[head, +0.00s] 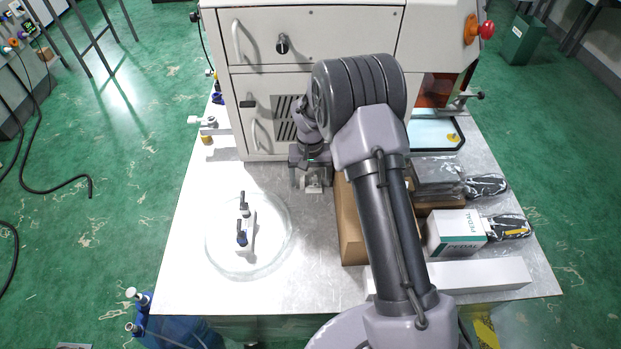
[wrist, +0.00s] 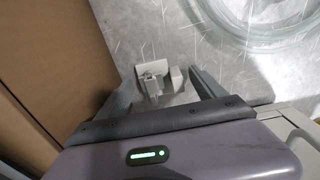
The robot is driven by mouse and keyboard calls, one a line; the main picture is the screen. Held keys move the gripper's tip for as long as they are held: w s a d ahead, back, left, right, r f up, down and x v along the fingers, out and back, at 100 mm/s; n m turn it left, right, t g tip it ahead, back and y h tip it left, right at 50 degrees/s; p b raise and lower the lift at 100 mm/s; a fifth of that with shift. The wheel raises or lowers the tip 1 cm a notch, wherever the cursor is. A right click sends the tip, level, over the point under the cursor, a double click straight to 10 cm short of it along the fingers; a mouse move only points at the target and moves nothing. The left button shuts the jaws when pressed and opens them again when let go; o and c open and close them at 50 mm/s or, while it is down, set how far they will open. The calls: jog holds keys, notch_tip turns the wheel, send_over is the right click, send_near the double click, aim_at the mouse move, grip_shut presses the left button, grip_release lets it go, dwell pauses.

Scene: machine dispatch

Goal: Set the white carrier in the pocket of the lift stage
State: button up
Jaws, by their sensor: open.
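A small whitish piece, which looks like the white carrier (wrist: 152,76), sits on the metal table in the wrist view. It has a flat plate and a raised grey block, with a small white block beside it. In the head view it shows just below my gripper (head: 312,168), partly hidden by it. In the wrist view my gripper (wrist: 164,88) is open, with one finger on each side of the piece and a gap on both sides. I cannot tell for sure which thing is the lift stage or see its pocket.
A cardboard box (head: 349,222) stands close right of my gripper. A round clear dish (head: 220,262) with a white, dark-knobbed fitting (head: 246,230) lies left. The machine cabinet (head: 310,38) rises behind. A PEDAL box (head: 456,232) and a long white box (head: 480,276) lie right.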

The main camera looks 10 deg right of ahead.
notch_tip(320, 180, up, 16)
jog(key=r+p, duration=0.1)
jog(key=p, duration=0.3)
jog(key=s+a+r+m+t+y, duration=0.1)
jog(key=s+a+r+t, duration=0.1)
jog(key=s+r, duration=1.6)
jog(key=shift+t, duration=0.9)
jog(key=s, duration=0.4)
jog(key=s+a+t, duration=0.1)
jog(key=s, duration=0.3)
jog(key=s+m+t+y, duration=0.1)
jog(key=s, duration=0.3)
jog(key=shift+s+a+r, duration=0.15)
jog(key=shift+s+r, duration=0.1)
jog(key=shift+r, duration=0.1)
jog(key=n+g+h, duration=0.3)
jog(key=n+g, duration=0.3)
jog(key=n, duration=1.4)
send_over(310, 182)
notch_tip(310, 182, down, 29)
jog(key=shift+f, duration=0.2)
notch_tip(310, 182, down, 8)
jog(key=b, duration=0.2)
jog(key=shift+s+r+b, duration=0.1)
jog(key=shift+r+b, duration=0.05)
jog(key=shift+b, duration=0.15)
jog(key=shift+r, duration=0.1)
